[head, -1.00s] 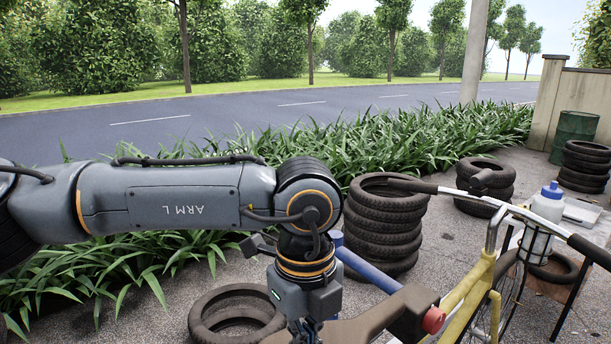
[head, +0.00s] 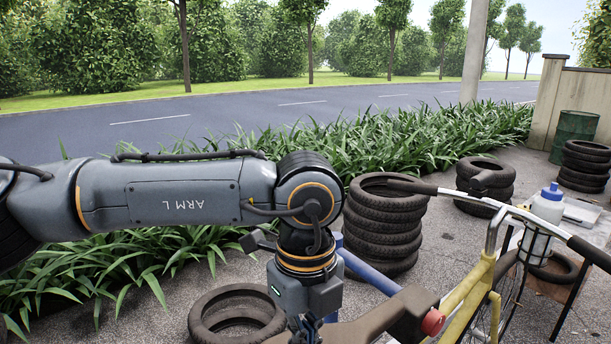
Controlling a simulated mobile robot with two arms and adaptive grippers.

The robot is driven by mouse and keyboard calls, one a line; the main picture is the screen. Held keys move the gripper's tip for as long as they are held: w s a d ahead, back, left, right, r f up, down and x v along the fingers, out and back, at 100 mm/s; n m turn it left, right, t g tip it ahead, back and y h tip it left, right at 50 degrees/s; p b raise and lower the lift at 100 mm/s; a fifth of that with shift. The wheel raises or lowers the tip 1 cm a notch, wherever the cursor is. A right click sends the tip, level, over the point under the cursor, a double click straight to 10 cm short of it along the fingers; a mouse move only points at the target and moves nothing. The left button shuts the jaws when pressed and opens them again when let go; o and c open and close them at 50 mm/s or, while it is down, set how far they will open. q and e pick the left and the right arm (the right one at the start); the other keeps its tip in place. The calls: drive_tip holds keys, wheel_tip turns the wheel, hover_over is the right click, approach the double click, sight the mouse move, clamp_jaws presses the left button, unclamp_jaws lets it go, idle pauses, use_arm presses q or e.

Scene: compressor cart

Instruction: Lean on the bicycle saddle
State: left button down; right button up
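The bicycle (head: 468,298) stands at the lower right, with a yellow frame, dark-gripped handlebar and a blue-capped bottle (head: 544,215) near the bar. A brown, long shape (head: 372,322) with a dark block and a red round end lies at the bottom centre. I cannot tell whether it is the saddle; no other saddle shows clearly. My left arm reaches in from the left and bends down. Only the top of its dark gripper (head: 306,332) shows, just left of the brown shape; the fingertips are cut off by the bottom edge. My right gripper is out of view.
A tyre stack (head: 384,225) stands behind the bicycle, with another (head: 486,185) farther right. A blue tube (head: 368,272) runs beside my wrist. Grass borders the road behind. A green drum (head: 574,137) stands at right.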

use_arm(q)
drive_tip(key=shift+r+p, duration=0.95)
drive_tip(key=shift+r, duration=1.95)
